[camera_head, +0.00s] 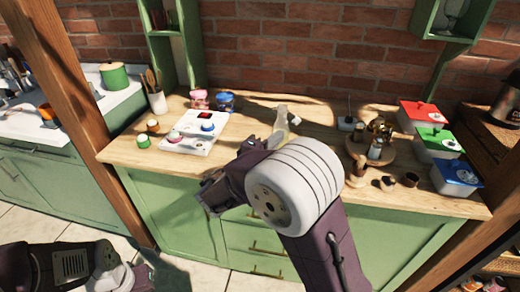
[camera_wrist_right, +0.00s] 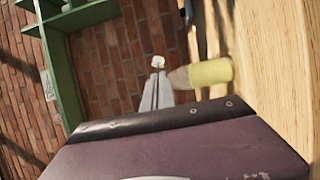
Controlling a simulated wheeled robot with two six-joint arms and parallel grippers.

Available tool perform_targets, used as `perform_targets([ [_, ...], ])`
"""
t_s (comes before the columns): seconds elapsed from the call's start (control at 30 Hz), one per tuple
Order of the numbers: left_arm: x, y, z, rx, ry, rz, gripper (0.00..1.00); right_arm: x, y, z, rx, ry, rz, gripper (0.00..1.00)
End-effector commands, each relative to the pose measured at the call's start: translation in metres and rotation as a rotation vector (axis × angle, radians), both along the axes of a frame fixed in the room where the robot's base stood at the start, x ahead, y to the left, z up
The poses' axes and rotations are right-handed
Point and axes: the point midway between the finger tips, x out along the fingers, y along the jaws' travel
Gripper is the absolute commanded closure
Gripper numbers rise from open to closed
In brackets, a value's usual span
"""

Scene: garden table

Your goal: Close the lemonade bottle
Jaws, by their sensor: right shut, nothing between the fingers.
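In the right wrist view, which is rolled sideways, the lemonade bottle (camera_wrist_right: 208,73) shows blurred and yellow, its pale neck pointing left, away from the wooden counter. My right gripper (camera_wrist_right: 157,82) is shut and empty, its pale fingers beside the bottle's neck. A small white piece (camera_wrist_right: 157,62) shows at the fingertips; I cannot tell whether it is a stopper. I cannot tell whether the fingers touch the bottle. In the head view, a pale tapered shape (camera_head: 281,115) beyond my right arm is too small to separate into bottle and fingers. My left gripper does not show clearly.
A round wooden stand (camera_head: 372,150) and red, green and blue lidded boxes (camera_head: 445,142) are at right. A brick wall is behind.

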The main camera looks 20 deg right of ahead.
Motion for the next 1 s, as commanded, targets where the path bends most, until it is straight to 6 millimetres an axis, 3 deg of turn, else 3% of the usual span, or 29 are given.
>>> perform_targets([
  [0.27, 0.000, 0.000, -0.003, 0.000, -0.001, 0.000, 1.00, 0.004, -0.004, -0.006, 0.002, 0.001, 0.003, 1.00],
  [0.63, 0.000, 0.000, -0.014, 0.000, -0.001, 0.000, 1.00, 0.030, -0.042, -0.033, 0.001, 0.002, 0.001, 1.00],
  [1.0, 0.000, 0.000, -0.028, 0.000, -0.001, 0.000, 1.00, 0.051, -0.070, -0.031, 0.003, 0.000, 0.002, 1.00],
])
